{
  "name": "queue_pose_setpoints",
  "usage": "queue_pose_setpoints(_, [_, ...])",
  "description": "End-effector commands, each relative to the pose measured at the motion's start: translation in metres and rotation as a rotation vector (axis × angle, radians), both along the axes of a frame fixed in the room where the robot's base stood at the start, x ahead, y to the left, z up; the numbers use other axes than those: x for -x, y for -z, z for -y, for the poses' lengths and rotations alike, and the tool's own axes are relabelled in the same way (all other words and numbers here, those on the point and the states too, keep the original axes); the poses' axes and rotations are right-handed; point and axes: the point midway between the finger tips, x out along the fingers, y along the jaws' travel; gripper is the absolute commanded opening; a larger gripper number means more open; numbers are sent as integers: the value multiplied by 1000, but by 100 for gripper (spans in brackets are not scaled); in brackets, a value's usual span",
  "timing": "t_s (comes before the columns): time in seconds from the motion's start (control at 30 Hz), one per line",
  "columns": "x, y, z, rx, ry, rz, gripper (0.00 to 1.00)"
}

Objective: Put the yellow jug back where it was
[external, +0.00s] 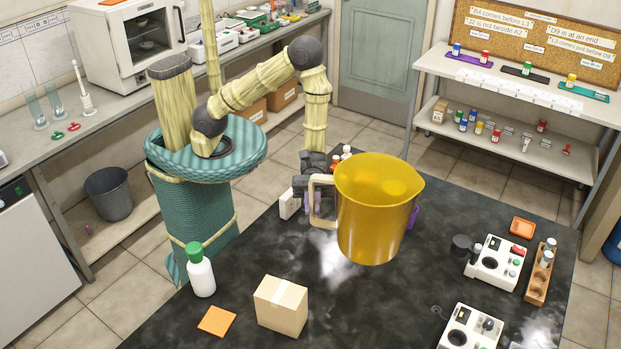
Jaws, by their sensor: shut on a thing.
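The yellow jug (372,215) is large, upright and see-through amber, with its spout to the right and a pale handle on its left. My gripper (314,188) is at the handle's upper part, on the jug's left side, and is shut on it. The fingertips are partly hidden behind the handle. The jug is over the middle of the black bench top (400,310). I cannot tell whether its base touches the bench or hangs above it.
A purple item (412,217) is mostly hidden behind the jug. Small bottles (346,153) and a white block (289,204) are near my gripper. A cardboard box (281,306), orange square (217,321) and green-capped bottle (200,272) are front left. Instruments (497,262) stand at right.

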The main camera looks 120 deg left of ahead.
Motion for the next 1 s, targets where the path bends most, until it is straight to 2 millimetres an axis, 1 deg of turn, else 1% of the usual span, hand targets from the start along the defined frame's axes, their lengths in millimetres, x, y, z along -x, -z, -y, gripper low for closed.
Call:
queue_pose_setpoints(0.03, [3,-2,-6,-1,32,6,0])
queue_pose_setpoints(0.17, [15,-3,-19,-1,128,4,0])
queue_pose_setpoints(0.4, [42,3,-49,3,288,3,0])
queue_pose_setpoints(0.5, [50,6,-58,4,328,2,0])
queue_pose_setpoints(0.63, [55,7,-63,3,352,3,0])
queue_pose_setpoints(0.9, [55,8,-63,4,353,2,0])
queue_pose_setpoints(1.0, [55,11,-63,4,353,1,0])
